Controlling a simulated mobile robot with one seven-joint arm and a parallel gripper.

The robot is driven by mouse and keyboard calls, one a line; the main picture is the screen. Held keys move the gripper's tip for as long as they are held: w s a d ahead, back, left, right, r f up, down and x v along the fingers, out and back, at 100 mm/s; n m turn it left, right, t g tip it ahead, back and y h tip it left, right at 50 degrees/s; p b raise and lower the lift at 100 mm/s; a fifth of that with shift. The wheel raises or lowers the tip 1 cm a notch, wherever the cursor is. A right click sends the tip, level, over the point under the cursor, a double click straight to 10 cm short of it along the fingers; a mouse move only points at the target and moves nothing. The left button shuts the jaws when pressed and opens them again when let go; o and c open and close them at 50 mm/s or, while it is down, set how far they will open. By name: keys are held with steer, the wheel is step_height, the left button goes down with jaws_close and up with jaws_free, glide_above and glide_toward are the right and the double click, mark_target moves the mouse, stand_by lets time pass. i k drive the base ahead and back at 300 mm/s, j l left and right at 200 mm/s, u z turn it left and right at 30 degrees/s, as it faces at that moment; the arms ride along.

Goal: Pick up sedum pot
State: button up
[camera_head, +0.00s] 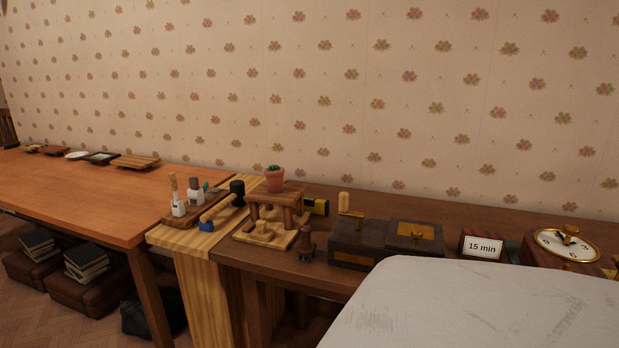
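The sedum pot is a small terracotta pot (275,178) with a bit of green plant at its top. It stands upright on a small raised wooden stand (277,193) on the dark wooden table near the wall. My gripper is not in view, so its state and its place relative to the pot do not show.
Left of the stand is a wooden tray (166,219) with small bottles and a blue-headed hammer (207,224). Right of it are a dark box (361,240), a "15 min" sign (482,247) and a clock (566,245). A pale surface (470,305) fills the right foreground.

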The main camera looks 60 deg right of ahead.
mark_target(273, 175)
steer(key=z, duration=1.6)
steer(key=i+j+z, duration=0.6)
steer(key=j, duration=0.3)
steer(key=i+j+z, duration=0.4)
steer(key=j, duration=0.4)
